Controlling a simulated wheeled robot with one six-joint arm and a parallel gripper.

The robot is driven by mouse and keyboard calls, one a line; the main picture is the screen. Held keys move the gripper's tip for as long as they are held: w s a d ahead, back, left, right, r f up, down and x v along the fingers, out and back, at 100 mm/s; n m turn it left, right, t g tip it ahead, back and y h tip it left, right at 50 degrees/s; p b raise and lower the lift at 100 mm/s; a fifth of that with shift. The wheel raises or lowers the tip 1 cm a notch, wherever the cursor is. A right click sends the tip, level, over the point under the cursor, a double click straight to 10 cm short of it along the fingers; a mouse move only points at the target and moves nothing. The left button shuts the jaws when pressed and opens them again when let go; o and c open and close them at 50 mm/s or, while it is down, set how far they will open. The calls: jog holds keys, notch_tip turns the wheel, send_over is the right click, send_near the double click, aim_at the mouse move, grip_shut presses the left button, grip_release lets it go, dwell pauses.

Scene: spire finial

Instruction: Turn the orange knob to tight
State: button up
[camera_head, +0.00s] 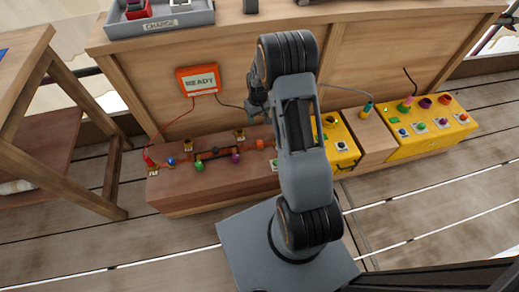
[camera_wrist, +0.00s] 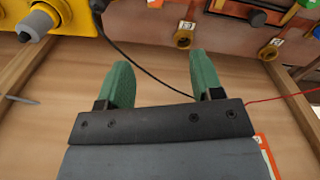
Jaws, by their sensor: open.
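The orange knob (camera_head: 260,144) sits on the brown wooden step below the panel, left of the yellow boxes. In the wrist view only a sliver of an orange part (camera_wrist: 154,3), which looks like this knob, shows at the top edge. Its pointer and markings are too small to read. My gripper (camera_wrist: 160,76) has two green fingers spread apart with nothing between them. In the head view my gripper (camera_head: 257,101) is in front of the wooden panel, above and apart from the knob, and partly hidden by my arm.
An orange READY sign (camera_head: 199,80) hangs on the panel with red and black cables. Yellow boxes (camera_head: 427,126) stand at right. A wooden table (camera_head: 25,50) is at left. A grey tray (camera_head: 160,22) sits on top.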

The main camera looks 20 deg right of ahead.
aim_at(260, 142)
jog(key=f+b, duration=0.1)
jog(key=f, duration=0.5)
jog(key=f+b, duration=0.2)
jog(key=f, duration=0.5)
jog(key=d+f+b, duration=0.1)
jog(key=f+b, duration=0.1)
jog(key=f, duration=0.4)
jog(key=shift+w+f, duration=0.15)
jog(key=shift+f, duration=0.2)
jog(key=c, duration=0.9)
